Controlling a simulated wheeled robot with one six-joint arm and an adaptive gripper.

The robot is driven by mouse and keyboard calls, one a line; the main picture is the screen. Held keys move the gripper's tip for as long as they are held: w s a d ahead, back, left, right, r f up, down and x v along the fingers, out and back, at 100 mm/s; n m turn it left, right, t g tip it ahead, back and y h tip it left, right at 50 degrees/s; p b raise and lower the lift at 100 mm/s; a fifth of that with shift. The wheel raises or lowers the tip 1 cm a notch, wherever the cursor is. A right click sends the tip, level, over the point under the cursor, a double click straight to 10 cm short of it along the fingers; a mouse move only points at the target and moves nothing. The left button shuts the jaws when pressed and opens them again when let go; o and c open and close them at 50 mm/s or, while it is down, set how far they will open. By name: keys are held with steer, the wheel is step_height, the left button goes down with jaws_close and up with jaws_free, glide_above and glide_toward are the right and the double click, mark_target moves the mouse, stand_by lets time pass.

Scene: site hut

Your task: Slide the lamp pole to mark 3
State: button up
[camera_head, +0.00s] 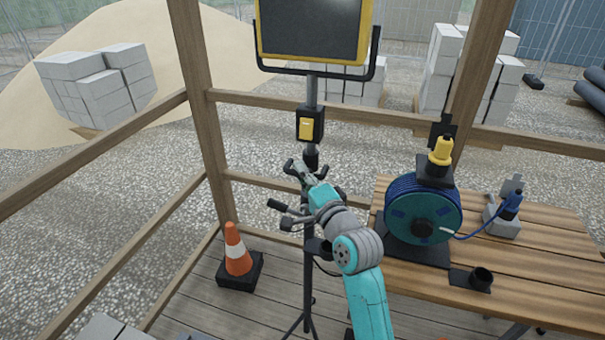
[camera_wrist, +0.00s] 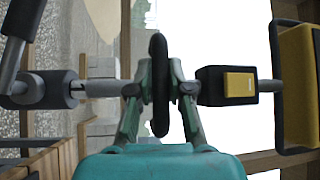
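The lamp pole (camera_head: 312,92) stands upright, with a large yellow-framed lamp (camera_head: 315,28) on top and a black switch box with a yellow switch (camera_head: 306,129) below it. The pole crosses the wrist view (camera_wrist: 104,88) sideways, and the switch box shows there at right (camera_wrist: 240,85). My gripper (camera_head: 301,170) is at the pole below the switch box. In the wrist view its two fingers (camera_wrist: 159,90) lie close on either side of a black ring (camera_wrist: 158,50) on the pole and appear shut on it. I can read no numbered marks; mark 3 is not distinguishable.
A wooden table (camera_head: 540,262) at right carries a blue cable reel (camera_head: 423,210) and a black holder (camera_head: 470,279). An orange and white cone (camera_head: 237,250) stands on the deck at left. Wooden posts and rails (camera_head: 400,122) run close behind the pole.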

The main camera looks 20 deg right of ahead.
mark_target(293, 26)
jaws_close()
step_height(293, 26, up, 31)
steer(key=shift+f, duration=0.2)
steer(key=shift+s+r, duration=0.1)
steer(key=o, duration=0.6)
jaws_free()
steer(key=shift+o, duration=0.3)
steer(key=s+d+f, duration=0.1)
steer(key=s+d, duration=0.1)
steer(key=s, duration=0.9)
steer(key=shift+s+f, duration=0.3)
steer(key=shift+f, duration=0.1)
